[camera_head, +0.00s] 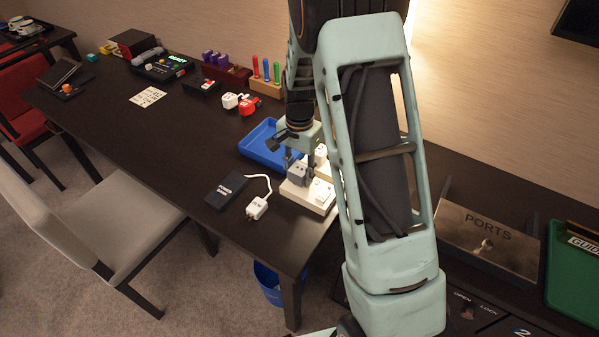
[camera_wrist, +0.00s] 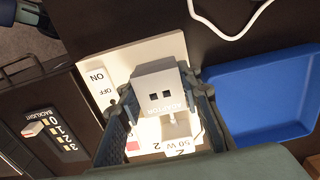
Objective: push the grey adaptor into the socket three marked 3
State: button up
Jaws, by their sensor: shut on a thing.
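The grey adaptor (camera_wrist: 158,88) is between the two fingers of my gripper (camera_wrist: 160,98), which is shut on it. Its face with two dark holes shows in the wrist view. In the head view the adaptor (camera_head: 298,168) is below my gripper (camera_head: 291,158), at the near-left part of the pale socket strip (camera_head: 292,192). The strip (camera_wrist: 150,51) lies behind the adaptor in the wrist view. I cannot tell whether the adaptor touches it. The socket under the adaptor and any mark 3 are hidden. A white plug (camera_wrist: 178,149) labelled 50 W 2 stands beside the adaptor.
An ON/OFF switch (camera_wrist: 98,86) is at one end of the strip. A blue tray (camera_head: 255,147) lies close by. A black power bank (camera_head: 226,191) and a corded white plug (camera_head: 257,208) lie left of the strip. A PORTS panel (camera_head: 488,240) is at right.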

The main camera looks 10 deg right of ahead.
aim_at(299, 168)
jog(key=shift+f+b, duration=0.35)
jog(key=shift+f, duration=0.2)
jog(key=o, duration=1.3)
notch_tip(299, 168, up, 12)
